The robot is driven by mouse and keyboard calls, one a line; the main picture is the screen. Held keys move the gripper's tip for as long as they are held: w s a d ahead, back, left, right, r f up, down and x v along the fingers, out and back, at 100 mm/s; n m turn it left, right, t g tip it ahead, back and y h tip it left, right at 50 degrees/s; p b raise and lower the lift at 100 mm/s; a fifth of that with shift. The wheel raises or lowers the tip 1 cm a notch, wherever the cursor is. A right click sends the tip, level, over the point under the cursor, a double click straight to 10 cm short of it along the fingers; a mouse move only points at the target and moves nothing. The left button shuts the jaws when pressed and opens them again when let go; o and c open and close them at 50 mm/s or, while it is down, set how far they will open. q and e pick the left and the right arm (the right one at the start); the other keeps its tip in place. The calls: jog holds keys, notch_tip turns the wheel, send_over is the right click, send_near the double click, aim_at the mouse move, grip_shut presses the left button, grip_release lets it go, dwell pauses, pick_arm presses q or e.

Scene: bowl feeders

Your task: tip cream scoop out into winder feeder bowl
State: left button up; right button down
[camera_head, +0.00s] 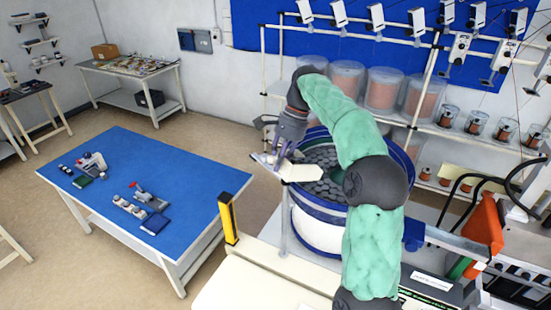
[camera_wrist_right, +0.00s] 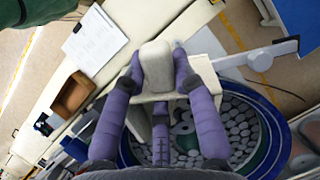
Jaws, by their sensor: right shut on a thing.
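My right gripper (camera_head: 286,143) is shut on the cream scoop (camera_head: 300,173), over the left side of a blue-rimmed feeder bowl (camera_head: 318,235). In the right wrist view, the purple fingers of my right gripper (camera_wrist_right: 157,68) clasp the scoop's cream block-like grip (camera_wrist_right: 157,62) from both sides. The bowl's blue rim (camera_wrist_right: 277,133) and many grey round pieces inside it show below the fingers. The scoop's inside is hidden, so I cannot tell what it holds or how far it is tilted. My left gripper is not in view.
A yellow-and-black post (camera_head: 228,218) stands left of the bowl. A blue-topped table (camera_head: 120,170) with small parts is further left. Clear canisters (camera_head: 384,90) stand on a shelf behind. An open brown box (camera_wrist_right: 73,97) and white paper (camera_wrist_right: 95,40) lie near the bowl.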

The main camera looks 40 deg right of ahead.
jog(key=shift+s+d+r+y+p, duration=0.1)
jog(key=shift+d+r+y+p, duration=0.25)
jog(key=shift+p, duration=0.6)
jog(key=shift+d+r+y+p, duration=0.25)
jog(key=shift+y+p, duration=0.2)
jog(key=shift+p, duration=0.5)
jog(key=d+y+p, duration=0.1)
jog(key=p, duration=0.4)
jog(key=shift+d+r+y, duration=0.4)
jog(key=shift+d+y, duration=0.25)
jog(key=shift+y, duration=0.05)
jog(key=shift+d+r+y, duration=0.35)
jog(key=shift+d+y, duration=0.45)
jog(key=shift+r, duration=0.15)
